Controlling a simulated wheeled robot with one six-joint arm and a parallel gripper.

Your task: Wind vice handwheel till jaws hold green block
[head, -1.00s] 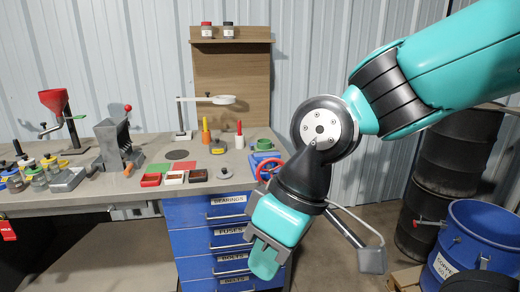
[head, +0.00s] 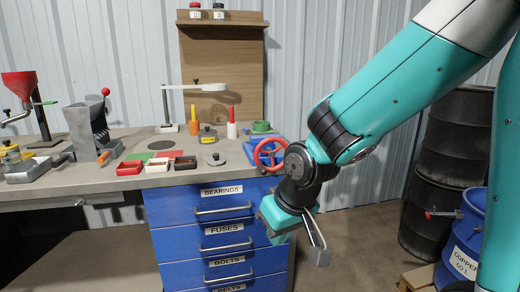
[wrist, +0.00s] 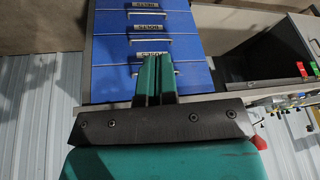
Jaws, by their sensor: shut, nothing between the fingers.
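The vice's red handwheel (head: 270,153) stands at the right front corner of the workbench. The blue vice body (head: 252,147) is partly hidden behind it. I cannot make out its jaws. A round green thing (head: 261,127) shows just behind the wheel; I cannot tell whether it is the green block. My teal gripper (head: 282,232) is below and slightly right of the wheel, in front of the drawers and apart from the wheel. In the wrist view its two green fingers (wrist: 156,66) are together and empty. The wheel is not visible there.
A blue drum (head: 465,240) and black barrels (head: 445,165) stand at the right.

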